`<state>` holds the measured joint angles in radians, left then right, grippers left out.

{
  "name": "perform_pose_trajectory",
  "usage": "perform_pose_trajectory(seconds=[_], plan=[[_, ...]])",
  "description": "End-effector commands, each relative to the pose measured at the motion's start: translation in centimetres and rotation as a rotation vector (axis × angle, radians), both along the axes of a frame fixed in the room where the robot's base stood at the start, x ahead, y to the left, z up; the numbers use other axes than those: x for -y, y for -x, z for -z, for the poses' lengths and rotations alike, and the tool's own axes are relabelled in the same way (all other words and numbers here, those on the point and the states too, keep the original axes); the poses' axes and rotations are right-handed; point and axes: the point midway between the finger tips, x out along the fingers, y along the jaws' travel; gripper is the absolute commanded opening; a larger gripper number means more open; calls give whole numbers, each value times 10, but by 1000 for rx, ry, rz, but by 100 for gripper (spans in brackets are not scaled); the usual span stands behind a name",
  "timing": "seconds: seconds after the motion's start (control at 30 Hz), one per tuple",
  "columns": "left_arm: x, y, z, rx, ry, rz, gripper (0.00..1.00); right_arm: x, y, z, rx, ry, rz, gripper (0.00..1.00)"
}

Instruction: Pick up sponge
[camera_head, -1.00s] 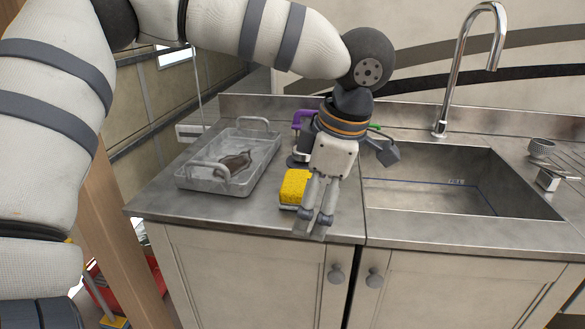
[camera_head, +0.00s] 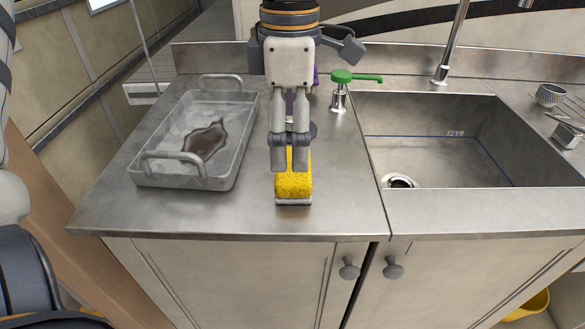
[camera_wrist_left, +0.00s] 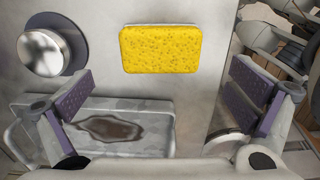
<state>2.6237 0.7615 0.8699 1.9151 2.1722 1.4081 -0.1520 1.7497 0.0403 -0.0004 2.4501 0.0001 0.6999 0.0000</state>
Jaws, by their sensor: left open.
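The yellow sponge (camera_head: 293,186) with a pale underside lies on the steel counter near its front edge, between the tray and the sink. In the left wrist view the sponge (camera_wrist_left: 160,50) lies in the upper middle, between and beyond the fingers, untouched as far as I see. My left gripper (camera_head: 290,158) hangs pointing down over the sponge and hides its far part in the head view. Its purple-padded fingers are wide apart and empty in the left wrist view (camera_wrist_left: 165,95). My right gripper is not in view.
A metal tray (camera_head: 242,125) with a brown stain stands left of the sponge. A green-topped dispenser (camera_head: 339,92) stands behind right, beside the sink (camera_head: 440,160). A silver round object with a dark base (camera_wrist_left: 42,52) is near the gripper. The counter's front left is clear.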

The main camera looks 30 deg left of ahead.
Motion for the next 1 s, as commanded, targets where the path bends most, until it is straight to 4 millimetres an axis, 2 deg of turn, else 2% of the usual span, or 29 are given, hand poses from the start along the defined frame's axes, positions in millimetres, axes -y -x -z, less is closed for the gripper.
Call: perform_pose_trajectory(seconds=[0.3, 0.57, 0.77, 0.8, 1.0], plan=[[5, -1, 52, -1, -1, 0, 100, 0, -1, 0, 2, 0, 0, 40], [6, -1, 56, 2, 0, -1, 100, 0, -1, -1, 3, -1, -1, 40], [6, -1, 56, 2, 0, -1, 55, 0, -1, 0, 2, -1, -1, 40], [5, -1, 56, 2, -1, 0, 51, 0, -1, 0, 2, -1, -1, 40], [5, -1, 56, 0, -1, 0, 51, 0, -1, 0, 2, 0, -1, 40]])
